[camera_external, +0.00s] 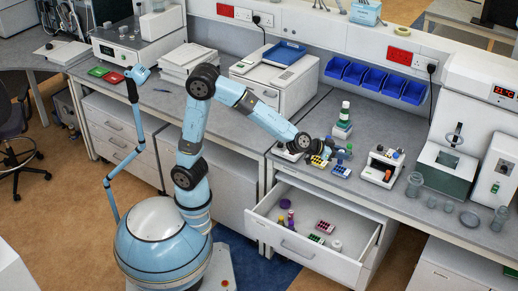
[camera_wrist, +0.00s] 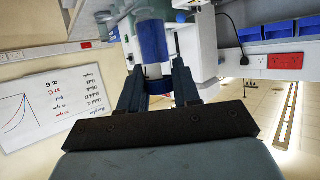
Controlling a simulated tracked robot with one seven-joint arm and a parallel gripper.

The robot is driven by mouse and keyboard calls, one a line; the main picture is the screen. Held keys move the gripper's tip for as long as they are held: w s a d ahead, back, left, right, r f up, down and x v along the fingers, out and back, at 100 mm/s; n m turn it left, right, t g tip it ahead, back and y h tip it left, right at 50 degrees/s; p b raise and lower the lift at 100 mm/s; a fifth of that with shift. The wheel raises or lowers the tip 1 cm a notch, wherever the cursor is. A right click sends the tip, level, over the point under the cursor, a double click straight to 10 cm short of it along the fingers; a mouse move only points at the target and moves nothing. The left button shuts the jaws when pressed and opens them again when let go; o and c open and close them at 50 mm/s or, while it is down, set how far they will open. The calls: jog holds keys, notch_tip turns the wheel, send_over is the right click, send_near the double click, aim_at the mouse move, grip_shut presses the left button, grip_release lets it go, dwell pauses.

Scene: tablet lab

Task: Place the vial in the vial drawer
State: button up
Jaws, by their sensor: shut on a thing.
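My gripper (camera_external: 335,151) is at the right end of my arm, above the bench and behind the open drawer. The vial is too small to make out clearly in the external view. The open drawer (camera_external: 268,216) is pulled out below the bench, in front of and lower than my gripper. In it are purple vials (camera_external: 290,218), small coloured racks (camera_external: 325,227) and a white round item (camera_external: 336,246).
Small racks with coloured caps (camera_external: 341,171) stand on the bench near my gripper. A green-capped bottle (camera_external: 345,112) stands behind it. A small white device (camera_external: 381,166) and glass jars (camera_external: 414,184) are to the right.

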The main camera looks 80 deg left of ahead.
jog(key=shift+s+d+f, duration=0.1)
jog(key=shift+d, duration=0.4)
jog(key=shift+d+f, duration=0.1)
jog(key=shift+f, duration=0.25)
notch_tip(320, 180, down, 37)
send_over(353, 244)
notch_tip(353, 244, down, 10)
jog(key=shift+d+f, duration=0.15)
jog(key=shift+f, duration=1.2)
jog(key=shift+f, duration=0.6)
